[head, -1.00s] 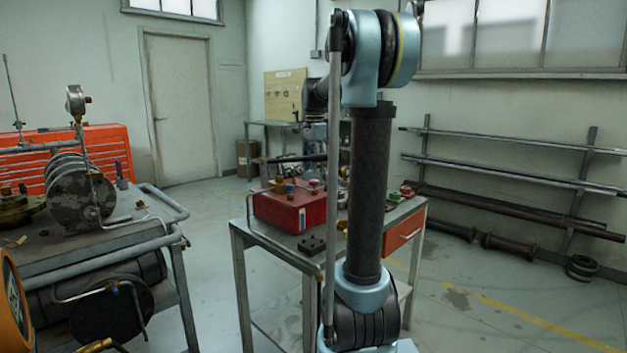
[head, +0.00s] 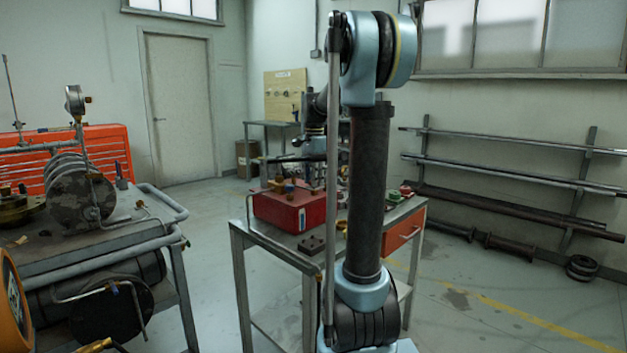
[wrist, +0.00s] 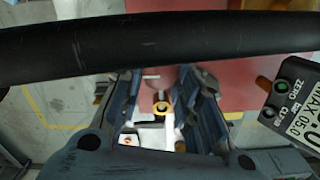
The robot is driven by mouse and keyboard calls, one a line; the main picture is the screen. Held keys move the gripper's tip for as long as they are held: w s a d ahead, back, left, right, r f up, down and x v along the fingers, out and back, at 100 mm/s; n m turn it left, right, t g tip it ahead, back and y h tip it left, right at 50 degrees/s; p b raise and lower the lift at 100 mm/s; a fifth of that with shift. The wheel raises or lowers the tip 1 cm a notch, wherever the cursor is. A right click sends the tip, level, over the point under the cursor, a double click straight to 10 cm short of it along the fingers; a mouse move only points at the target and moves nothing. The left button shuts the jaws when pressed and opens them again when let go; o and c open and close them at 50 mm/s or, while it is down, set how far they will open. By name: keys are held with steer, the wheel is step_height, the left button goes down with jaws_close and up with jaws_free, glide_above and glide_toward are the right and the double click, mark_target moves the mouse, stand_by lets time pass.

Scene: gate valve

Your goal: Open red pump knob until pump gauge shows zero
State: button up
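The red pump box (head: 275,209) sits on the metal table in the head view. Brass fittings and a small red knob (head: 314,183) are on its top. My gripper, seen in the wrist view (wrist: 168,100), is open, with its two dark fingers apart above the red surface (wrist: 248,72). A small brass fitting (wrist: 161,107) shows between the fingers; I cannot tell whether they touch it. The red knob is not clear in the wrist view. A digital gauge (wrist: 296,105) with ZERO and MAX markings is at the right edge; its reading is cut off.
A black bar (wrist: 150,46) crosses the wrist view close to my fingers. The metal table (head: 283,242) also holds a dark block (head: 311,245).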

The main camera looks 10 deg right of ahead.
steer(key=shift+n, duration=0.3)
steer(key=n, duration=0.4)
steer(key=shift+w+n, duration=0.1)
steer(key=shift+n, duration=0.2)
steer(key=n, duration=0.4)
steer(key=shift+n, duration=0.3)
steer(key=n, duration=0.4)
steer(key=shift+n, duration=2.7)
steer(key=o, duration=1.1)
steer(key=shift+r, duration=0.1)
